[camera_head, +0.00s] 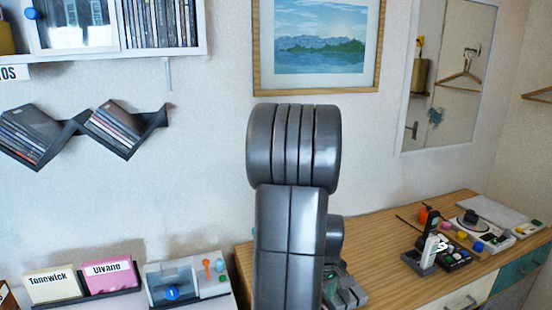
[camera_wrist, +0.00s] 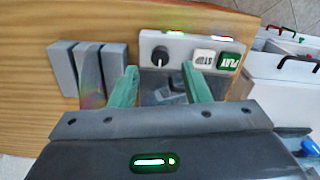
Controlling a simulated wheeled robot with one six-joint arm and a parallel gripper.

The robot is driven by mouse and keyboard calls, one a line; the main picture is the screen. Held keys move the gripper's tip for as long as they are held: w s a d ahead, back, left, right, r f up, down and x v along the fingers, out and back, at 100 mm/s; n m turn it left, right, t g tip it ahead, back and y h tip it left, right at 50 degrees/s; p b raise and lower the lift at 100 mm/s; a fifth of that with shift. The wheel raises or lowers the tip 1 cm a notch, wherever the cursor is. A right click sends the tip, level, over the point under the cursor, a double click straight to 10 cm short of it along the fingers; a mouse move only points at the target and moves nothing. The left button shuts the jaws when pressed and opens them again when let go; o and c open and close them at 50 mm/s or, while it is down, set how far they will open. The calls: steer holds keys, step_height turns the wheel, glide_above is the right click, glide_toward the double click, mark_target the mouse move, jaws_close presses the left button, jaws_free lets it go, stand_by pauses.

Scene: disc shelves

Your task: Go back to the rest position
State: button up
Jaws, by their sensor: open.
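My gripper (camera_wrist: 158,88) shows in the wrist view with its two green fingers apart and nothing seen between them. It is above a wooden desk (camera_wrist: 35,55), over a grey device with a black knob (camera_wrist: 160,56), a white STOP button (camera_wrist: 204,58) and a green PLAY button (camera_wrist: 229,61). In the head view my dark grey arm stands upright in the middle and hides most of the gripper and the device. I cannot tell whether the fingers touch the device.
Grey upright slabs (camera_wrist: 88,70) stand left of the device. In the head view, the wooden desk (camera_head: 385,235) carries several small items at the right. A zigzag disc shelf (camera_head: 75,125) and a framed picture (camera_head: 258,60) hang on the wall. Card holders (camera_head: 82,292) stand at lower left.

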steer(key=shift+m, duration=0.4)
step_height(320, 180, down, 4)
steer(key=shift+f, duration=0.15)
steer(key=m+b, duration=0.1)
steer(key=m, duration=0.2)
steer(key=shift+m, duration=0.4)
steer(key=shift+r+m+b, duration=0.2)
steer(key=shift+m+b, duration=0.4)
steer(key=shift+m, duration=1.1)
